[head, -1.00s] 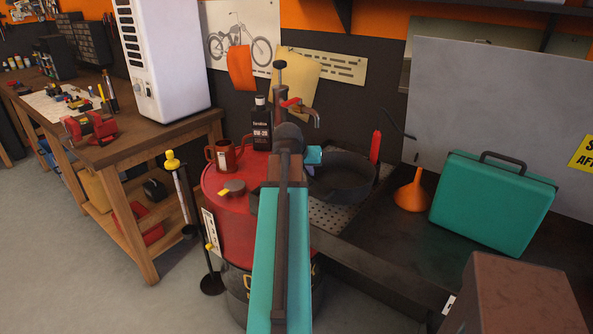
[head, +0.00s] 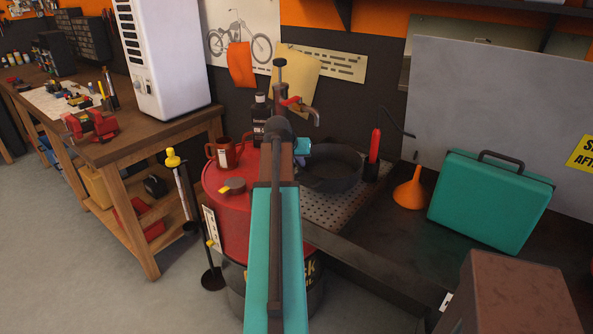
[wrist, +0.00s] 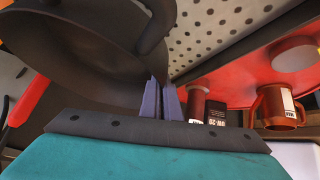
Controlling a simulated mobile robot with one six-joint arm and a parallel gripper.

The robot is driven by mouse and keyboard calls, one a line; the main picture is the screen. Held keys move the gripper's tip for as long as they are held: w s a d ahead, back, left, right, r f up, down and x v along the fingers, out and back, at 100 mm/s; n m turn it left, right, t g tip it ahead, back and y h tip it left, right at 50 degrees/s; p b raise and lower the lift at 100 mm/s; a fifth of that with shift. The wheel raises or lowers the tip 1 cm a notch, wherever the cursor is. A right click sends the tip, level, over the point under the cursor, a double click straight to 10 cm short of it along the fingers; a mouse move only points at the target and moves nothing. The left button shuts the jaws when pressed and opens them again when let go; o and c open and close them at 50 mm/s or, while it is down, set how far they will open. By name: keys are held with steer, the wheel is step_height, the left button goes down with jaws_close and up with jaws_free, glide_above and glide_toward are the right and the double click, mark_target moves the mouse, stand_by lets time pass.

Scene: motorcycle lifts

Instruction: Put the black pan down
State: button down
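The black pan (head: 332,180) is a round, shallow pan, seen in the head view over or on the edge of the perforated grey tray (head: 335,212), near the red drum. I cannot tell whether its base touches the tray. My gripper (head: 306,147) is at the pan's left rim. The wrist view shows its two purple fingertips (wrist: 161,100) nearly together at the pan's rim, with the dark pan wall (wrist: 75,55) beside them. A curved dark handle shows above them. My arm partly hides the pan's left side.
A red drum (head: 228,210) carries a red-brown mug (head: 224,153), a black oil bottle and a small round item. A tap (head: 298,105) rises behind the pan. A red-handled tool (head: 375,146), orange funnel (head: 410,187) and teal case (head: 490,200) stand right.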

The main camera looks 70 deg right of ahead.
steer(key=shift+w+d, duration=0.5)
steer(key=shift+w, duration=0.05)
steer(key=shift+s+a+f+p, duration=0.1)
steer(key=shift+a+f+p, duration=0.05)
steer(key=shift+f+p, duration=0.65)
steer(key=shift+f, duration=0.95)
steer(key=shift+f, duration=0.2)
steer(key=c, duration=2)
jaws_free()
steer(key=shift+r, duration=0.1)
